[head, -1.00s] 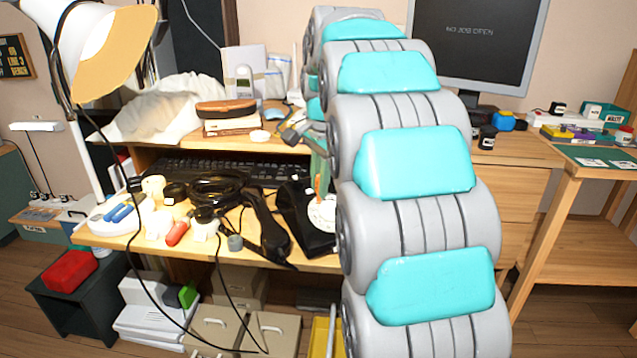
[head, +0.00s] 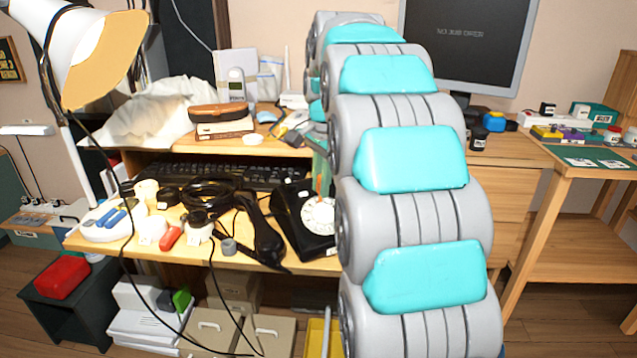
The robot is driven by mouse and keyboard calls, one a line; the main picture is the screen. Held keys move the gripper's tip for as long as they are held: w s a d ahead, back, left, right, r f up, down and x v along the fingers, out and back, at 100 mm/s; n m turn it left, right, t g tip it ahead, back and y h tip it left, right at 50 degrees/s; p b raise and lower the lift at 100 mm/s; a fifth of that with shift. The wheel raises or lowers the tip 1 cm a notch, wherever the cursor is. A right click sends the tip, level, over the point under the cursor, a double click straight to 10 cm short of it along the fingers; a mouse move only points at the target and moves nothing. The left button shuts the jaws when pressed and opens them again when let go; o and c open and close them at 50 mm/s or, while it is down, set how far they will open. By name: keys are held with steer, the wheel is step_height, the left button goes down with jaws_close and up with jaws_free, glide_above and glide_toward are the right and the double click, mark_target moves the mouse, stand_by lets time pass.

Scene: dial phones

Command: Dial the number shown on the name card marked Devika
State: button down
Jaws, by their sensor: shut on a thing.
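A black dial phone (head: 291,215) with a white round dial (head: 318,214) stands at the desk's front edge, its right side hidden behind my arm. Its black handset (head: 262,238) lies off the phone, to its left. My gripper (head: 321,168) shows only as a narrow greenish part beside my arm, above the dial. It appears shut on a thin orange stick (head: 318,184), whose lower end is at the dial's upper edge; I cannot tell whether it touches. No card marked Devika can be read.
A keyboard (head: 225,174), coiled black cable (head: 205,195) and several small items crowd the desk left of the phone. A lamp (head: 95,55) stands at far left. A monitor (head: 462,45) is behind my arm. Small white cards (head: 580,162) lie on the right table, unreadable.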

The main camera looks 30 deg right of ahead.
steer(key=shift+s+d+f, duration=0.1)
steer(key=shift+s+d, duration=0.1)
steer(key=shift+d, duration=0.35)
stand_by(0.4)
steer(key=shift+s+d+f, duration=0.15)
steer(key=shift+s+d, duration=0.25)
steer(key=shift+d, duration=0.1)
steer(key=shift+s, duration=0.1)
steer(key=shift+s+d+f, duration=0.2)
steer(key=shift+s+d, duration=0.05)
steer(key=shift+s, duration=0.25)
